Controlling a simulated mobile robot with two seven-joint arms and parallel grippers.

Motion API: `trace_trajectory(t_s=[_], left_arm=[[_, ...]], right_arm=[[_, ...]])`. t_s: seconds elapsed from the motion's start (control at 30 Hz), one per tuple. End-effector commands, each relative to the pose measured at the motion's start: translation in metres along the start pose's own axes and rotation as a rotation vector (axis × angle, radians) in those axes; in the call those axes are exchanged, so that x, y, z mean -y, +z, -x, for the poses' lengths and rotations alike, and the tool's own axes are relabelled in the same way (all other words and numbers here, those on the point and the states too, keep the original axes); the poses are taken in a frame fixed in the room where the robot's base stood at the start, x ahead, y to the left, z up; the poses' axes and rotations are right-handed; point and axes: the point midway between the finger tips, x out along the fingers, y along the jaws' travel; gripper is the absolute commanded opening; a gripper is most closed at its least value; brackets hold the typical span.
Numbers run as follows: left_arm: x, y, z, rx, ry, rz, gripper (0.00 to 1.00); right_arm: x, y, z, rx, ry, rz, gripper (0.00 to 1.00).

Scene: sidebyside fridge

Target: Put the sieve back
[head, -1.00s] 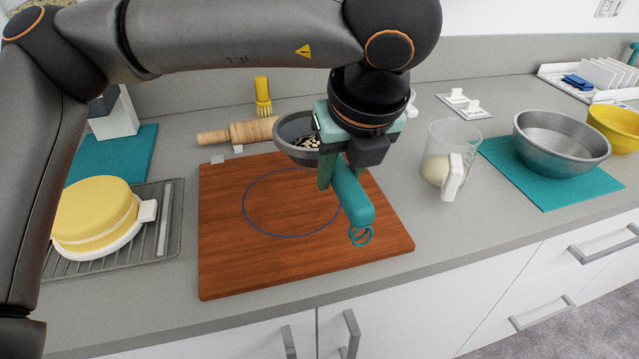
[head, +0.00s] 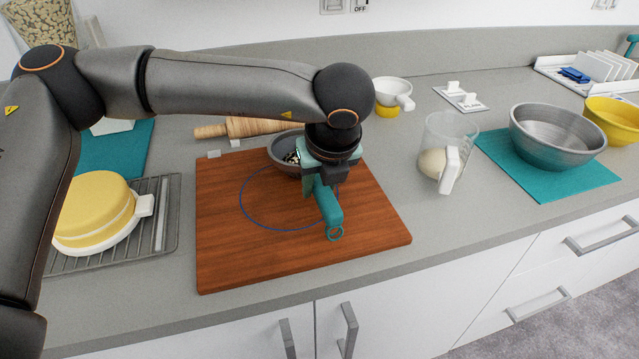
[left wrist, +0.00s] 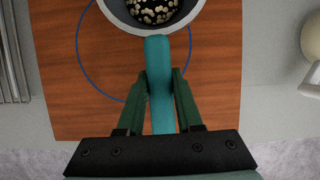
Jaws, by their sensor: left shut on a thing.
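The sieve (head: 280,158) has a round grey bowl and a teal handle with a ring at its end. My left gripper (head: 313,186) is shut on the handle. In the left wrist view the handle (left wrist: 161,105) lies between the fingers (left wrist: 161,78), with the bowl beyond, holding or framing dark and pale bits. The bowl is over the back of the brown board (head: 240,265), partly hidden by my arm. Whether it touches the board I cannot tell. A blue circle outline (head: 241,205) on the board lies mostly nearer than the bowl. My right gripper is not in view.
A rolling pin (head: 240,128) lies behind the board. A yellow-and-white round thing (head: 95,210) sits on a rack at left. A clear jug (head: 445,150), a metal bowl (head: 558,135) and a white-handled cup (head: 393,92) stand to the right. The board's front is clear.

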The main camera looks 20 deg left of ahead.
Motion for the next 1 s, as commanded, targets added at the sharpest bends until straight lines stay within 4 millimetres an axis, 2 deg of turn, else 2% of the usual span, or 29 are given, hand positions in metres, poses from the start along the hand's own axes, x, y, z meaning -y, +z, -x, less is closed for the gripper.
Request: trace_trajectory(t_s=[0.3,0.33,0.6,0.87,1.0], left_arm=[[0.0,-0.003,-0.007,0.0,-0.002,0.001,0.0],[0.0,-0.003,-0.006,0.0,-0.001,0.001,0.36],[0.0,-0.002,-0.005,-0.001,0.0,0.0,0.65],[0.0,-0.002,-0.004,0.0,0.0,0.0,0.65],[0.0,-0.001,-0.001,0.0,0.002,0.0,0.65]], right_arm=[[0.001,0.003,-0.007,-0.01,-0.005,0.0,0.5],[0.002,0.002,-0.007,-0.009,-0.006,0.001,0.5],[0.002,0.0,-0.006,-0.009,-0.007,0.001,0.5],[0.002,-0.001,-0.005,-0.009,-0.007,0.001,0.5],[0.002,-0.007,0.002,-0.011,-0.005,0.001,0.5]])
